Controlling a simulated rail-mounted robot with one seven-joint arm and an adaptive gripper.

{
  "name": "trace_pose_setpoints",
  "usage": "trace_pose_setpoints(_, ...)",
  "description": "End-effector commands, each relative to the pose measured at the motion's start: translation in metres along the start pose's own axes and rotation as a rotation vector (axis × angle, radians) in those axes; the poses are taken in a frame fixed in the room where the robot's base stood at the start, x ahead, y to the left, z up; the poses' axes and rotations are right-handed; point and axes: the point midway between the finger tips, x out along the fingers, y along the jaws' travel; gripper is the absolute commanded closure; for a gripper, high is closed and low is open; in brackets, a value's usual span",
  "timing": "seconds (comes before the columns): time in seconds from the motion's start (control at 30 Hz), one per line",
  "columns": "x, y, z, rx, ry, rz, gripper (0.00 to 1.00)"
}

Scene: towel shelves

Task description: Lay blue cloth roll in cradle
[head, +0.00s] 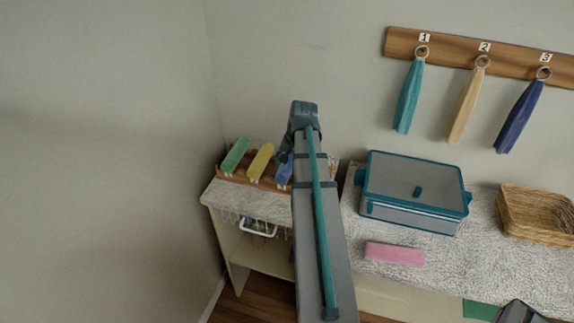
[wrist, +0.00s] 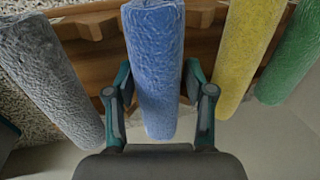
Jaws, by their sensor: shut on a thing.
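The blue cloth roll (wrist: 155,60) stands between the two fingers of my gripper (wrist: 158,98) in the wrist view, and my gripper is shut on it. In the head view the blue roll (head: 284,173) shows only in part beside my arm, which hides my fingers. The wooden cradle (wrist: 205,18) lies behind the roll in the wrist view, and its edge shows in the head view (head: 232,178). The roll is over the cradle, between a grey roll (wrist: 48,75) and a yellow roll (wrist: 247,50). Whether it touches the cradle I cannot tell.
A green roll (wrist: 292,55) lies beyond the yellow one. In the head view a teal-edged box (head: 415,185), a pink cloth (head: 395,254) and a wicker basket (head: 535,214) sit on the counter to the right. Three cloths hang from a numbered wall rail (head: 452,45).

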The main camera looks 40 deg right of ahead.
Motion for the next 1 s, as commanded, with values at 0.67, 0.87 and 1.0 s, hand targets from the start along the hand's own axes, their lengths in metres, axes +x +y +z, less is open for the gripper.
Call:
trace_pose_setpoints(0.67, 0.009, 0.002, 0.000, 0.000, 0.000, 0.000, 0.22)
trace_pose_setpoints(0.87, 0.007, 0.002, 0.000, 0.000, 0.000, 0.000, 0.22)
trace_pose_setpoints(1.0, -0.003, -0.001, -0.001, 0.000, 0.001, -0.001, 0.22)
